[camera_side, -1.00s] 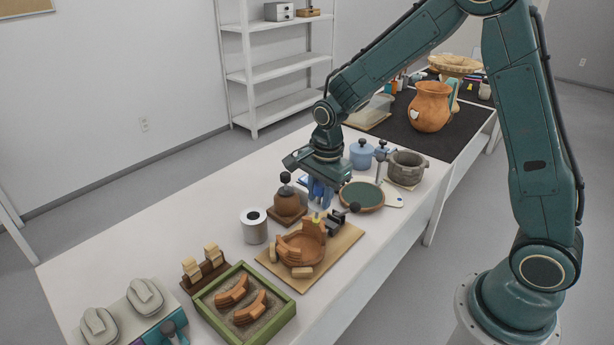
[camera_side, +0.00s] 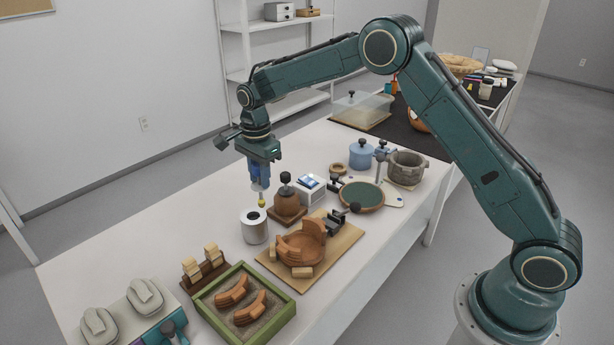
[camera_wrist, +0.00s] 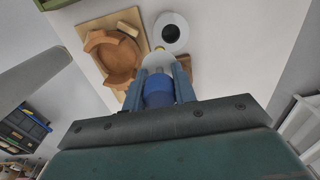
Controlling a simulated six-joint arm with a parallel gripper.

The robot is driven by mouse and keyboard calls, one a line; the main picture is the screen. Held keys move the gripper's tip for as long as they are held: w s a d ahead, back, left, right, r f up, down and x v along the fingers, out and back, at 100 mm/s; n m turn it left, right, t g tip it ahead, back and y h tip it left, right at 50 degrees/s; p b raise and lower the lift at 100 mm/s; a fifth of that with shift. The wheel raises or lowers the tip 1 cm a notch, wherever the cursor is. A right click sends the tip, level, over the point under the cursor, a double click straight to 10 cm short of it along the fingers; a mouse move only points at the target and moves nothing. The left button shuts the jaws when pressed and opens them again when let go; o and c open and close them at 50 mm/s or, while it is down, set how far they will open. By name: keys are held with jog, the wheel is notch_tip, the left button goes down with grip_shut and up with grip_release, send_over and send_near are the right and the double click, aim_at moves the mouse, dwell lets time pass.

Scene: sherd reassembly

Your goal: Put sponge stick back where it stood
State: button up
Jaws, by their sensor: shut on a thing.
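My gripper (camera_side: 260,178) points down and is shut on the sponge stick. The stick's yellow sponge tip (camera_side: 262,203) shows below the blue fingers; the rest is mostly hidden between them. In the wrist view the yellow tip (camera_wrist: 153,70) shows just past my gripper (camera_wrist: 160,82). A white cylindrical holder (camera_side: 254,232) with a dark round opening stands on the table. The tip hangs above it, slightly to the right of its opening in the side view, apart from it. The holder also shows in the wrist view (camera_wrist: 182,25).
A wooden board (camera_side: 345,240) with a partly rebuilt clay bowl (camera_side: 300,248) lies in front. A green-rimmed sand tray (camera_side: 290,306) holds sherds. The table behind the holder is clear.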

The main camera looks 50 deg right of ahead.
jog(key=shift+w+a+f, duration=0.1)
jog(key=shift+w+a, duration=0.2)
jog(key=shift+w, duration=0.4)
jog(key=shift+w+a, duration=0.3)
jog(key=shift+w, duration=0.4)
jog(key=shift+f, duration=0.15)
notch_tip(320, 180, down, 9)
dwell(1.2)
jog(key=shift+f, duration=0.35)
dwell(1.7)
jog(key=o, duration=0.8)
jog(key=shift+o, duration=0.2)
jog(key=shift+r, duration=0.15)
notch_tip(320, 180, up, 14)
jog(key=shift+f, duration=0.2)
